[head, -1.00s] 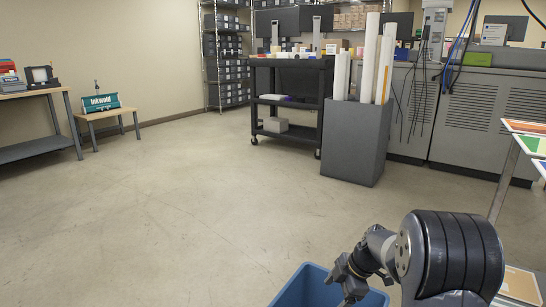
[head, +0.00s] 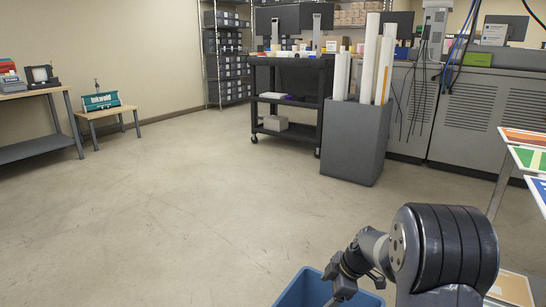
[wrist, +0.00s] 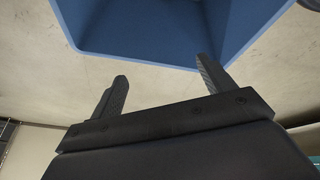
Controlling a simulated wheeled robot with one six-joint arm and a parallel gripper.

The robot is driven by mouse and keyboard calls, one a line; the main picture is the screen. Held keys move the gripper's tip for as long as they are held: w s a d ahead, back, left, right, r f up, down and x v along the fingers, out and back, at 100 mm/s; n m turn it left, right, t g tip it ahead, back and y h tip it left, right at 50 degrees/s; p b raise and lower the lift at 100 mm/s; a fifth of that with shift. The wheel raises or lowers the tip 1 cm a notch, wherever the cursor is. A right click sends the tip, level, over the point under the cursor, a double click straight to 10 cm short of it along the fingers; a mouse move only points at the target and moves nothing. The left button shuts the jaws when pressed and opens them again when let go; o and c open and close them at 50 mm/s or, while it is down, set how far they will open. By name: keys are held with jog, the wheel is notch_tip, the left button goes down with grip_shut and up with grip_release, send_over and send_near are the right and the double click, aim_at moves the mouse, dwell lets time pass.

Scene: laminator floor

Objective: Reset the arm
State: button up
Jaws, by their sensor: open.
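My gripper (wrist: 163,82) is open in the wrist view, its two dark fingers wide apart with nothing between them. The fingers point toward a blue bin (wrist: 165,35), whose edge lies just beyond the fingertips. In the head view the blue bin (head: 296,293) stands on the floor at the bottom, partly cut off by the frame. My arm reaches over the bin from the lower right, and my gripper is mostly cut off or hidden there.
A grey box with paper rolls (head: 355,140) and a black cart (head: 288,105) stand at the back. A table with coloured sheets (head: 530,150) is close on the right. A small bench with a green case (head: 100,102) stands at the left. The middle floor is clear.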

notch_tip(320, 180, up, 30)
jog(key=s+m+t+h+p, duration=0.1)
jog(key=m+p, duration=0.6)
jog(key=p, duration=0.9)
jog(key=s+d+m+t+h+p, duration=0.1)
jog(key=m+p, duration=0.6)
jog(key=p, duration=0.9)
jog(key=s+h, duration=0.1)
jog(key=h, duration=0.1)
jog(key=shift+d+f+t+h, duration=0.2)
jog(key=shift+d+t+h, duration=0.1)
jog(key=shift+h, duration=0.1)
